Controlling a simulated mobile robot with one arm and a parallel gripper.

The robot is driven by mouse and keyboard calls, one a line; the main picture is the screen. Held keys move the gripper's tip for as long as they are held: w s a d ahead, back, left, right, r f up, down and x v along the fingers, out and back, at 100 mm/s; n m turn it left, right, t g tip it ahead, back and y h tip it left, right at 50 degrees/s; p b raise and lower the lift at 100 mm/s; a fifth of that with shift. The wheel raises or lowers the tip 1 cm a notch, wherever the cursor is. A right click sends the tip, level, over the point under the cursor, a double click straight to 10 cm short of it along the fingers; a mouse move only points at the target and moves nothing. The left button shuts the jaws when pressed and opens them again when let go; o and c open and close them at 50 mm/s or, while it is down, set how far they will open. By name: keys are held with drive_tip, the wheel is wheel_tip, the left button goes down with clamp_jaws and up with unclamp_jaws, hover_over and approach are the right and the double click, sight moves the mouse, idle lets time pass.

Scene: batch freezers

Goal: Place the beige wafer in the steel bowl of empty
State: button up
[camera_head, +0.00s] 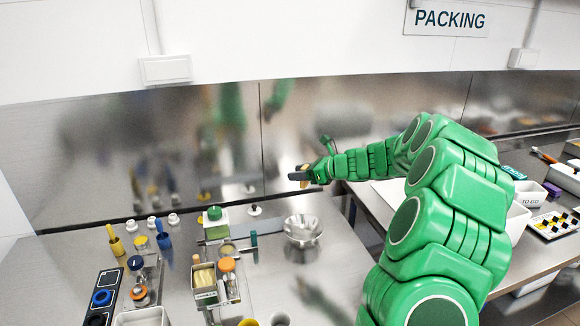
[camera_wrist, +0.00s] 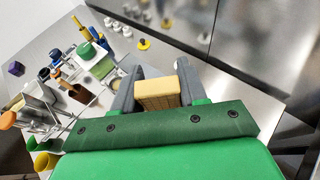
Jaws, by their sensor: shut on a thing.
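My gripper (camera_head: 301,176) is shut on a beige wafer (camera_wrist: 160,93), which shows between the two grey fingers in the wrist view. In the head view the arm reaches left, and the gripper is raised in the air behind and above the steel bowl (camera_head: 303,230). The held wafer is mostly hidden behind the fingers there. The steel bowl stands on the metal counter and is wide and shiny; I see no wafer in it. I cannot make out the bowl in the wrist view.
Left of the bowl stands a holder with beige pieces (camera_head: 204,280), beside an orange-lidded jar (camera_head: 228,266) and a green-topped container (camera_head: 214,214). Yellow (camera_head: 115,240) and blue (camera_head: 164,241) tools stand further left. A steel wall closes the back. Counter right of the bowl is clear.

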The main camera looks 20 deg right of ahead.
drive_tip(key=shift+f, duration=9.55)
drive_tip(key=o, duration=1.1)
drive_tip(key=shift+r, duration=0.15)
drive_tip(key=shift+r, duration=3.4)
